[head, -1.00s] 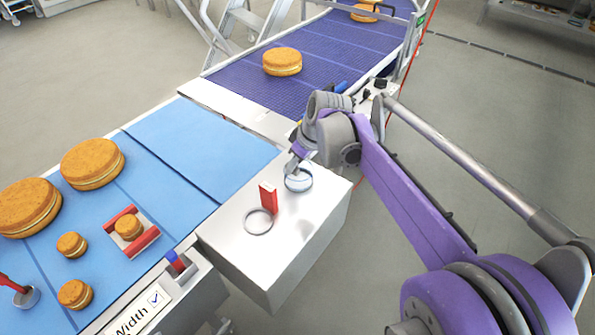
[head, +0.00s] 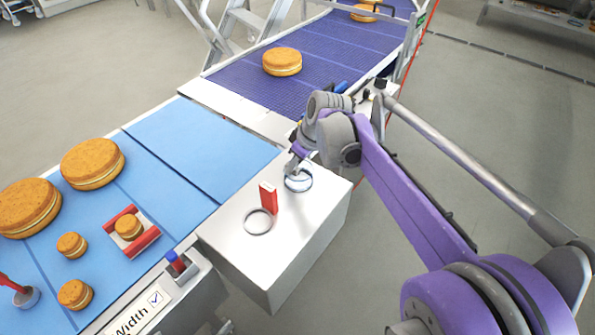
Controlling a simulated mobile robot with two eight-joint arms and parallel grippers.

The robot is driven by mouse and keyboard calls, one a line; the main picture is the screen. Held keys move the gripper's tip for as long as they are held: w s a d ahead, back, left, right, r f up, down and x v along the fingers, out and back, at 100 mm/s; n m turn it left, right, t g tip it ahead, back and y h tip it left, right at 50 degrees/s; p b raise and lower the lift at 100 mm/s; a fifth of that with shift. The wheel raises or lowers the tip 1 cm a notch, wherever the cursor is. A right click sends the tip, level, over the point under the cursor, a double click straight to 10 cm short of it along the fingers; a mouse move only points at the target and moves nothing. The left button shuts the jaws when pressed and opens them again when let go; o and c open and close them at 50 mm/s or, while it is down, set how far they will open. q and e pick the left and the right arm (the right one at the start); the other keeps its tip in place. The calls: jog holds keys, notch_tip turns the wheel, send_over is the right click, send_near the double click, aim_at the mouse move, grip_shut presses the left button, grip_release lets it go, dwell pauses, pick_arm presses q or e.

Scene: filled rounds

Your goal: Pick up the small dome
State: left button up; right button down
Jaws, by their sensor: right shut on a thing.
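The small dome (head: 298,182) is a clear, glassy piece at the back right of the white block top. My right gripper (head: 293,168) reaches down onto it from above and is shut on it. The gripper's tips partly cover the dome's top. A thin ring outline shows around the dome's lower part; I cannot tell whether the dome touches the surface. My left gripper is not in view.
A red upright block (head: 268,198) and a flat ring (head: 258,221) are on the white block (head: 240,245), left of the dome. Round filled cakes (head: 93,163) lie on the blue belt (head: 200,150). A red-ended holder (head: 150,242) carries a small cake.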

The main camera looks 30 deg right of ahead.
dwell(0.5)
notch_tip(320, 180, up, 10)
jog(key=shift+p, duration=0.3)
dwell(1.2)
